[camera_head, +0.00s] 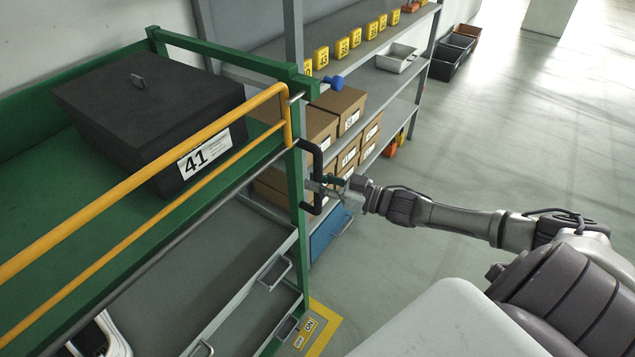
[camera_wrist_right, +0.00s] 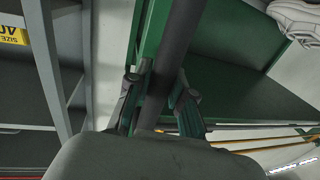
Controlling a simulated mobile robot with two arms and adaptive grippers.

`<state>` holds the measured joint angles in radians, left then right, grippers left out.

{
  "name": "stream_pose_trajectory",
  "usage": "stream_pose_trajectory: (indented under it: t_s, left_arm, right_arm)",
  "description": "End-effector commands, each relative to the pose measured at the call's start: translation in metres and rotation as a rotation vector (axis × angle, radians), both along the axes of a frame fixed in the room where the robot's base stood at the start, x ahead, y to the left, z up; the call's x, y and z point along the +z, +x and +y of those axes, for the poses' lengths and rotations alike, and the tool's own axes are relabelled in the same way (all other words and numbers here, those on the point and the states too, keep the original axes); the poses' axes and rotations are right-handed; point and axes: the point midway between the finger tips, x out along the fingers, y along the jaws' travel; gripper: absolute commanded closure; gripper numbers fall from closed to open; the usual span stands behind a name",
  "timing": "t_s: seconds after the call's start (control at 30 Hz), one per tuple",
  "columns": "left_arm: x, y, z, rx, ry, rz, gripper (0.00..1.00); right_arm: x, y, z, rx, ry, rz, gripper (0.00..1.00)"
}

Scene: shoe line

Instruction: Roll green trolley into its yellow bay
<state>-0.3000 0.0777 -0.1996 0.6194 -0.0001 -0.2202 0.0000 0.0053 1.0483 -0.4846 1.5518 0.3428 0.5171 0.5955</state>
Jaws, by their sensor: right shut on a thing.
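The green trolley (camera_head: 291,230) fills the left of the head view, with yellow side rails and a green upper deck. A black lidded box labelled 41 (camera_head: 160,115) sits on that deck. A dark upright handle (camera_head: 318,160) stands out from the trolley's right end. My right gripper (camera_head: 321,187) is shut on this handle; in the right wrist view its fingers lie on either side of the dark bar (camera_wrist_right: 176,50). Yellow floor marking (camera_head: 326,333) shows by the trolley's lower right corner; the rest of any bay outline is hidden. My left gripper is out of view.
A grey shelf rack (camera_head: 384,78) stands close behind the trolley, with brown cartons (camera_head: 345,108) and yellow numbered tags. A blue bin (camera_head: 328,236) is low beside the handle. Dark crates (camera_head: 452,55) stand further back. The floor on the right is clear.

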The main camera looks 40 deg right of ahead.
Motion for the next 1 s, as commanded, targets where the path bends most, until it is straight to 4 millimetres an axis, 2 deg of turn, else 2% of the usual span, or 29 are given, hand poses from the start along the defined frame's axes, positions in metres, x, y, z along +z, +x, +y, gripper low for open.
stream_pose_trajectory:
  t_s: [0.03, 0.2, 0.57, 0.77, 1.0]
  left_arm:
    - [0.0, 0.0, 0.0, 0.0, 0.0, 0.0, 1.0]
    - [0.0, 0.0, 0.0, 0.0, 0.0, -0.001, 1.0]
    - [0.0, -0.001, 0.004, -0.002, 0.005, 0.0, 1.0]
    - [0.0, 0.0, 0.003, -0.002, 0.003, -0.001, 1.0]
    - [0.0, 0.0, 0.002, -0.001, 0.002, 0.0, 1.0]
  right_arm:
    - [-0.001, -0.001, 0.001, 0.001, 0.0, 0.002, 0.77]
    - [-0.001, 0.0, 0.0, 0.0, 0.0, 0.002, 0.53]
    - [-0.001, -0.004, -0.003, -0.002, -0.002, 0.003, 0.53]
    - [-0.003, -0.027, -0.016, -0.002, -0.004, 0.008, 0.53]
    - [-0.003, -0.065, -0.039, -0.001, -0.003, 0.009, 0.53]
